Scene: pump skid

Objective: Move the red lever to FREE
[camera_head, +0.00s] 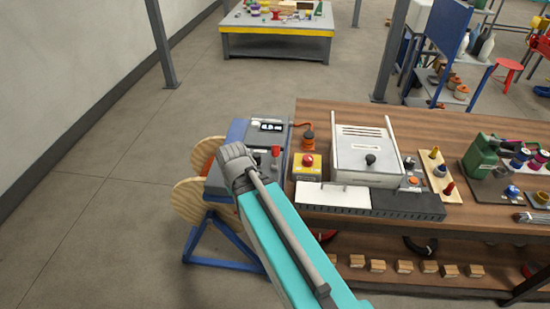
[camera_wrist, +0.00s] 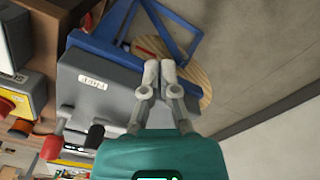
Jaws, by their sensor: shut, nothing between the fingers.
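The red lever (camera_head: 276,151) stands upright on the grey machine (camera_head: 280,165) at the left end of the bench in the head view. In the wrist view the red lever (camera_wrist: 53,147) is at the lower left, beside a black-tipped lever (camera_wrist: 95,136). My gripper (camera_wrist: 160,68) is shut and empty in the wrist view. Its fingertips appear over the edge of the grey housing (camera_wrist: 105,95), apart from the red lever. In the head view my arm hides the fingers and part of the machine. I cannot read any FREE marking.
Wooden discs (camera_head: 188,196) and a blue stand (camera_head: 215,250) are left of the bench. The floor at left is clear.

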